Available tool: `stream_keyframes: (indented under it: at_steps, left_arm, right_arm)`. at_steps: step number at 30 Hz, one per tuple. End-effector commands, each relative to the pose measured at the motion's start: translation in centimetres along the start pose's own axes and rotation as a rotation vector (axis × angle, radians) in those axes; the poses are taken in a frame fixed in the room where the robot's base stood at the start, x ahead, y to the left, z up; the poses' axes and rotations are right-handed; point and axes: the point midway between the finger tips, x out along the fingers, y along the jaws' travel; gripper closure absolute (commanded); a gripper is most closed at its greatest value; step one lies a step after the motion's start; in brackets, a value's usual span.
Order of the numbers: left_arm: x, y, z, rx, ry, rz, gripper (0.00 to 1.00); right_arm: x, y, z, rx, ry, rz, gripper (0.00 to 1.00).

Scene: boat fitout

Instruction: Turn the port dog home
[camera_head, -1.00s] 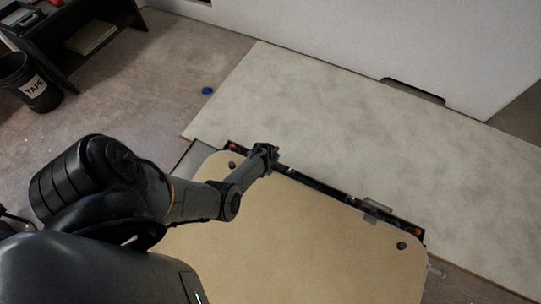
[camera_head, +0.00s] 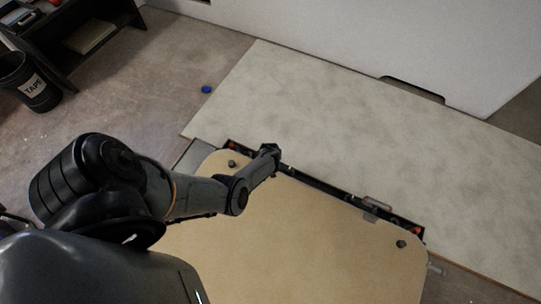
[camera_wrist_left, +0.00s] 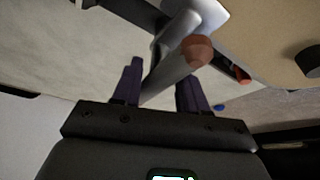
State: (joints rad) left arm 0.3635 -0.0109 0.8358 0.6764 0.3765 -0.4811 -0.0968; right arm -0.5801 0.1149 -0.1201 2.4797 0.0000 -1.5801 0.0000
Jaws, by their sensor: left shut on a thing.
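In the left wrist view, a grey metal dog lever (camera_wrist_left: 172,72) with a round orange-brown knob (camera_wrist_left: 197,50) runs between the two dark purple fingers. My left gripper (camera_wrist_left: 158,78) is shut on this lever. In the head view, my left gripper (camera_head: 268,152) is at the dark edge strip (camera_head: 325,190) of the tan hatch panel (camera_head: 300,235), near its upper left corner. The gripper hides the lever there. The lever's exact angle is hard to tell. My right gripper is out of view.
A grey fitting (camera_head: 376,207) sits farther right along the strip. A pale board (camera_head: 320,125) lies beyond it, before a white wall (camera_head: 350,40). A blue cap (camera_head: 206,89) is on the floor. A black tape bin (camera_head: 28,85) and a dark shelf (camera_head: 90,40) stand upper left.

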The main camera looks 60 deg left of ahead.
Motion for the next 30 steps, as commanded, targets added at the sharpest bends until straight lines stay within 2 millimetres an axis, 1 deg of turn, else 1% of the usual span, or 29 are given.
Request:
stream_keyframes:
  at_steps: [5, 6, 9, 20, 23, 26, 30]
  left_arm:
    - [0.0, -0.1, 0.0, -0.006, -0.001, -0.002, 0.88]
    - [0.0, -0.1, 0.0, -0.006, -0.001, -0.002, 0.53]
    - [0.0, 0.0, 0.0, -0.004, 0.0, -0.001, 0.38]
    - [-0.3, 0.0, -0.1, -0.001, 0.0, 0.0, 0.38]
    - [-1.0, 0.0, -0.1, 0.0, 0.001, 0.0, 0.38]
    - [-2.1, 0.0, -0.2, 0.0, 0.001, 0.0, 0.38]
    - [-4.2, 0.0, -0.2, -0.001, -0.001, 0.0, 0.38]
  right_arm:
    - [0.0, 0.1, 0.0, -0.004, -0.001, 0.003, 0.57]
    - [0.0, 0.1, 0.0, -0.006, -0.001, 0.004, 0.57]
    - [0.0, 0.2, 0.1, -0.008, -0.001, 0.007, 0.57]
    - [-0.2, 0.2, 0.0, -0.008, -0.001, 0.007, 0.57]
    - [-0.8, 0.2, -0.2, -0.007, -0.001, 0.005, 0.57]
    - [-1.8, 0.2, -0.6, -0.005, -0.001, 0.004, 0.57]
    - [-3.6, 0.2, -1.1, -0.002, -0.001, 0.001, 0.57]
